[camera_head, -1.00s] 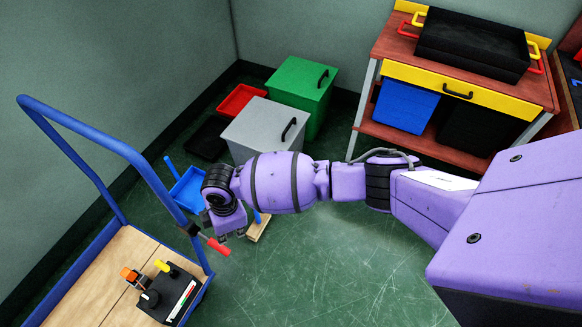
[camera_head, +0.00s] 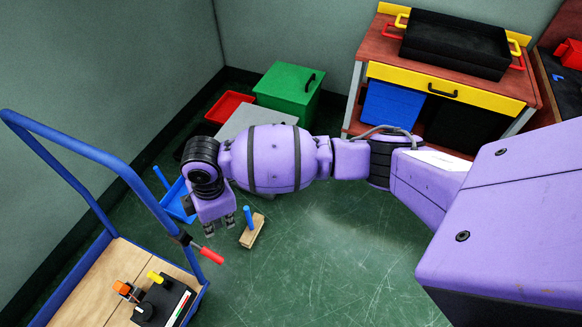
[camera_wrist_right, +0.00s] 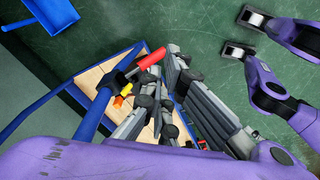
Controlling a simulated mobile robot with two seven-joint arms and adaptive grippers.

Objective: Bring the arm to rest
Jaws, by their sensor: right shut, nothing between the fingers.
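My purple right arm reaches in from the right across the head view. Its right gripper (camera_head: 220,227) points down over the floor, shut and empty. It is just right of the blue cart handle (camera_head: 95,152) and above the red-gripped lever (camera_head: 211,256) in the picture. In the wrist view the right gripper's grey fingers (camera_wrist_right: 168,75) appear over the cart side, close to the red grip in the picture. How far apart they are I cannot tell. My left gripper is not in view.
A cart with a wooden deck (camera_head: 80,297) carries a black box (camera_head: 160,303). A wooden block with a blue peg (camera_head: 252,232) lies on the floor. A green bin (camera_head: 287,88), a partly hidden grey bin (camera_head: 245,117) and a red tray (camera_head: 228,105) stand behind. The right-hand floor is clear.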

